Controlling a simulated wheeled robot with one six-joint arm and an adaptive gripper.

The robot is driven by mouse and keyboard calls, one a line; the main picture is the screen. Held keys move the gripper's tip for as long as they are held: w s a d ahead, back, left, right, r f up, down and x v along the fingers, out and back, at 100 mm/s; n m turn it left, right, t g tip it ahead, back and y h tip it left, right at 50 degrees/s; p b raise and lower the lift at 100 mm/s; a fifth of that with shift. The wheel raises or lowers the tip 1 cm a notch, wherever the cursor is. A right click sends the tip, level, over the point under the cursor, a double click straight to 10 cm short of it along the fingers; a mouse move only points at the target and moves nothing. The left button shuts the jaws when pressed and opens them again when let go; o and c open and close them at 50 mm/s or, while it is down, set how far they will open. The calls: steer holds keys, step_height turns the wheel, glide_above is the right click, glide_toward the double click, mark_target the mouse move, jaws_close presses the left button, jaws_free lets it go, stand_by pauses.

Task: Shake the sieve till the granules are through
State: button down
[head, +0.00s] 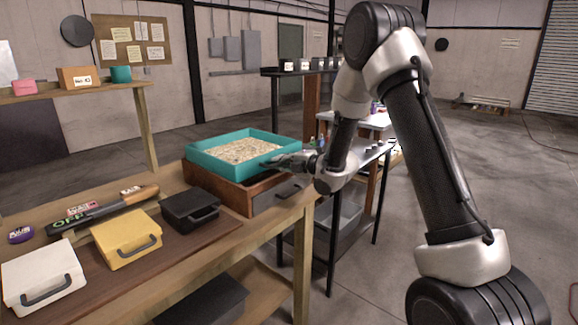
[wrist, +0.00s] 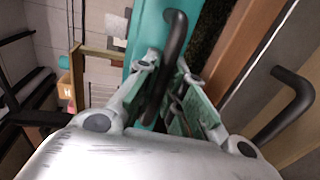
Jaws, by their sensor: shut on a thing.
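The teal sieve (head: 213,165) is a square tray holding a layer of pale granules (head: 243,150). It sits over a brown wooden box (head: 233,194) at the far end of the bench. My gripper (head: 283,162) is at the sieve's right side. In the wrist view my gripper (wrist: 168,88) is shut on the dark bar handle (wrist: 177,35) of the teal sieve (wrist: 150,30). Dark material shows beside the teal wall, under the sieve's edge. How much lies inside the box is hidden.
The wooden box has a dark drawer handle (head: 289,188), also large in the wrist view (wrist: 287,105). White (head: 42,280), yellow (head: 127,240) and black (head: 190,210) cases stand on the bench (head: 185,262). A detector wand (head: 105,208) lies behind them.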

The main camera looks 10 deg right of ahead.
steer(key=shift+r+x, duration=0.2)
steer(key=shift+x, duration=0.85)
steer(key=shift+r, duration=0.1)
steer(key=c, duration=1.5)
jaws_free()
steer(key=shift+w+a, duration=0.1)
steer(key=shift+w, duration=0.05)
steer(key=v, duration=1.2)
